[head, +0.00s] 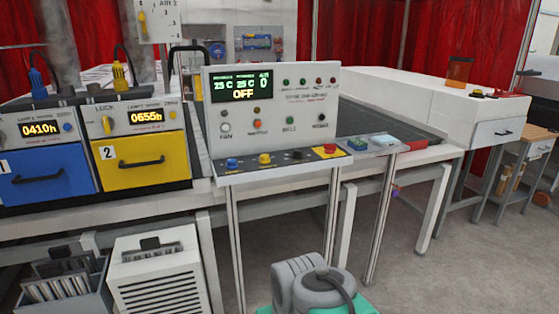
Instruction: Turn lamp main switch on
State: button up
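A white control panel (270,112) stands in the middle of the view. Its green display reads 25 C twice, with OFF in yellow below. Below the display are an orange knob and dark knobs. Its sloped lower ledge (282,165) carries blue, yellow, black and red controls. A yellow switch handle (142,22) shows on a white box at the top left. Two lamp units, blue (45,178) and yellow (145,162), have lit counters, and the yellow one has a yellow knob marked LOCK. I cannot tell which control is the lamp main switch. My gripper is not in view.
A conveyor bed (390,118) runs behind the panel to a long white machine (440,105). A vented white box (155,275) and a grey bin (65,285) stand under the lamp units. Grey floor is open at the lower right.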

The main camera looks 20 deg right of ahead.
aim_at(330, 148)
jog(key=z, duration=0.35)
jog(key=k, duration=0.9)
jog(key=z, duration=1.3)
jog(key=i, duration=2.1)
jog(key=u, duration=0.65)
jog(key=i, duration=0.9)
jog(key=u, duration=1.55)
jog(key=i, duration=0.75)
jog(key=u, duration=0.6)
